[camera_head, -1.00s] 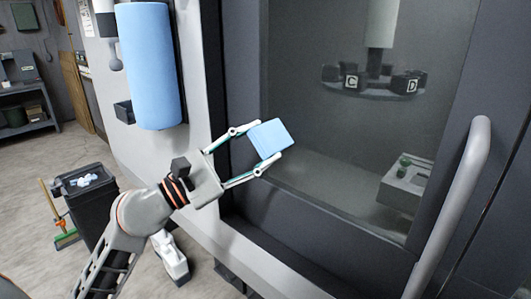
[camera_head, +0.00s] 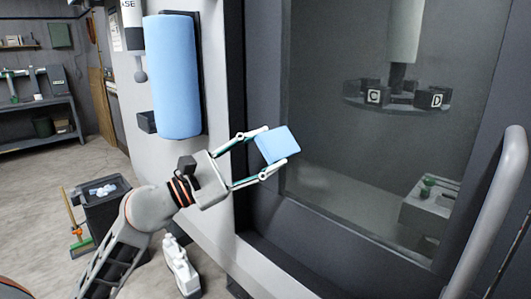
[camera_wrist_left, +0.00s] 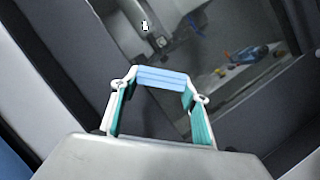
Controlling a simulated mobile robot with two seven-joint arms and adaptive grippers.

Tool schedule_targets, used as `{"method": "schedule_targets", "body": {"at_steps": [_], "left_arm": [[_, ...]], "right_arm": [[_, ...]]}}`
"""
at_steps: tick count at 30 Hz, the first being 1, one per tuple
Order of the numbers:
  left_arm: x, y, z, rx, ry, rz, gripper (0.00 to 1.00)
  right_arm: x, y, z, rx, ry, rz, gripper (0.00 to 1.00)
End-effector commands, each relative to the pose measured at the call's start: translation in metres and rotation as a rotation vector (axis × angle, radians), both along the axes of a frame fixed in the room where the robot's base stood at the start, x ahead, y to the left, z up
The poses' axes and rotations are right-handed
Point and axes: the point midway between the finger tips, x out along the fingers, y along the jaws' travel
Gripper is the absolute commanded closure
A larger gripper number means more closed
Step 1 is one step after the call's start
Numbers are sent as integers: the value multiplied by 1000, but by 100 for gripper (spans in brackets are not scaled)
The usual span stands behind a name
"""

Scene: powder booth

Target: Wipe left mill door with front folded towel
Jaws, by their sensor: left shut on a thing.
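The folded blue towel (camera_head: 277,145) is in my left gripper (camera_head: 275,152), which is shut on it. In the left wrist view the towel (camera_wrist_left: 163,78) spans between the two fingertips. The left gripper is in front of the mill door (camera_head: 375,130), a dark framed door with a large window, near the window's left edge. I cannot tell whether the towel touches the door. The door's light vertical handle (camera_head: 492,205) stands at the right. My right gripper is not in view.
A blue roll (camera_head: 175,78) hangs on the wall left of the door. A black bin (camera_head: 103,203) stands on the floor at the left, beside a broom (camera_head: 72,222). A white bottle (camera_head: 180,266) is below my arm. Behind the window are lettered blocks (camera_head: 405,94).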

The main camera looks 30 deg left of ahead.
Motion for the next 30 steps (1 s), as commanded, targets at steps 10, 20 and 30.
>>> {"method": "schedule_targets", "body": {"at_steps": [10, 20, 30], "left_arm": [[-21, 11, -2, 1, 0, 8, 72], [-49, 19, -2, 1, -1, 5, 72], [-56, 21, 0, 0, -1, 4, 72]], "right_arm": [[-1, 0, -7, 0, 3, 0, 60], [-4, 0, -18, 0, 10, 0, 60], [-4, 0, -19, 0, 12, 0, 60]]}}
